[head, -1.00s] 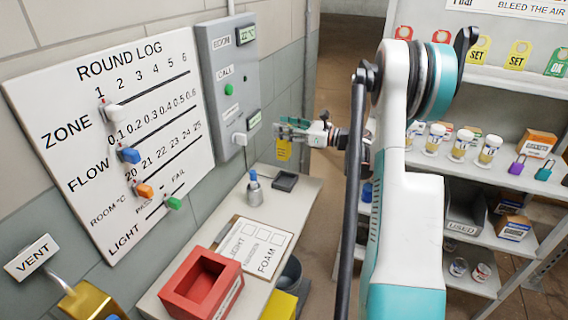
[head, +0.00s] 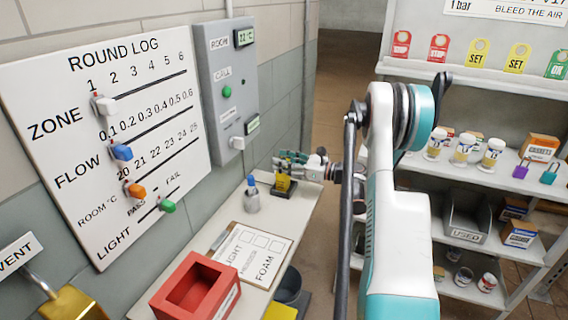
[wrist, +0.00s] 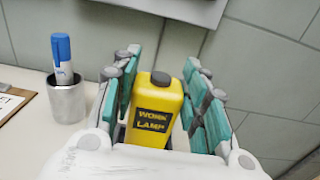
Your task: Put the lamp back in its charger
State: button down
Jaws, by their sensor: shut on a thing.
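The yellow work lamp (wrist: 155,112) is upright between my gripper's (wrist: 162,62) teal finger pads, its label facing the wrist camera. In the head view my gripper (head: 286,160) is shut on the lamp (head: 282,182), over the far end of the ledge. The dark charger (head: 282,196) is directly below or behind the lamp there, mostly covered by it. I cannot tell whether the lamp's base touches the charger or is inside it.
A metal cup with a blue marker (head: 252,196) stands close left of the lamp. A clipboard (head: 252,250) and a red open box (head: 196,288) lie nearer on the ledge (head: 222,218). The wall panel (head: 228,85) is behind. Shelves (head: 470,185) stand at the right.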

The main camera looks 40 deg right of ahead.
jog(key=shift+f, duration=0.1)
jog(key=c, duration=1)
grip_release()
jog(key=shift+o, duration=0.2)
jog(key=shift+s+d, duration=0.2)
jog(key=p+v, duration=0.4)
jog(key=v, duration=0.7)
jog(key=shift+s, duration=0.25)
